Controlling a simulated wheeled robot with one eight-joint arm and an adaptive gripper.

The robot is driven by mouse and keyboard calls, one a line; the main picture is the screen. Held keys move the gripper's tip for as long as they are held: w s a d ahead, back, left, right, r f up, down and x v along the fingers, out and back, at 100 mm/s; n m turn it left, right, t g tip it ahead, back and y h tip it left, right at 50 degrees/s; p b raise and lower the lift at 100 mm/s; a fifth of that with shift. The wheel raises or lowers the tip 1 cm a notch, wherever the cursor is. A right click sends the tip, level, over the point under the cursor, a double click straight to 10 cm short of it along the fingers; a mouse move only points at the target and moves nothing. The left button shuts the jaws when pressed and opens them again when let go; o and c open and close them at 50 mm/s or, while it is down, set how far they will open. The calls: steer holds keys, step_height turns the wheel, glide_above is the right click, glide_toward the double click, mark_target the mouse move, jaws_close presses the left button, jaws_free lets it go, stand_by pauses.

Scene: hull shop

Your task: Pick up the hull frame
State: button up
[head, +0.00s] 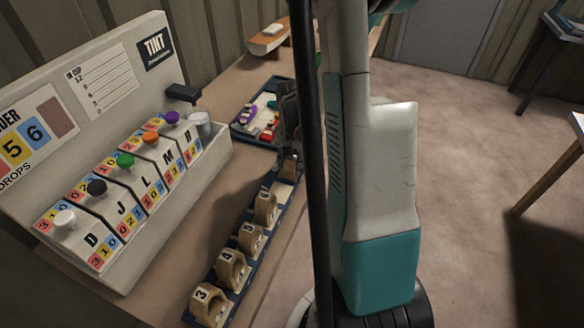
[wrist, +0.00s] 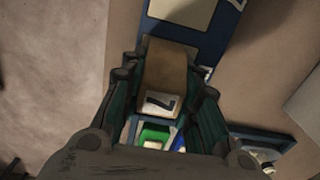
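A tan hull frame (wrist: 166,72) with a white label, which seems to read 7, sits between the fingers of my gripper (wrist: 167,88) in the wrist view. The dark fingers close on it from both sides. Several other hull frames, numbered 3 (head: 210,305), 4 (head: 232,270), 5 (head: 252,238) and 6 (head: 266,207), stand in a row on the rack.
A tint dispenser (head: 100,45) with coloured knobs stands left of the rack. A blue tray (head: 243,132) of small coloured parts lies behind, close to my gripper. A wooden piece (head: 268,40) lies further back. Open floor (head: 470,130) is to the right.

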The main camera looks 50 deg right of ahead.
steer(key=shift+c, duration=0.7)
steer(key=shift+r, duration=0.15)
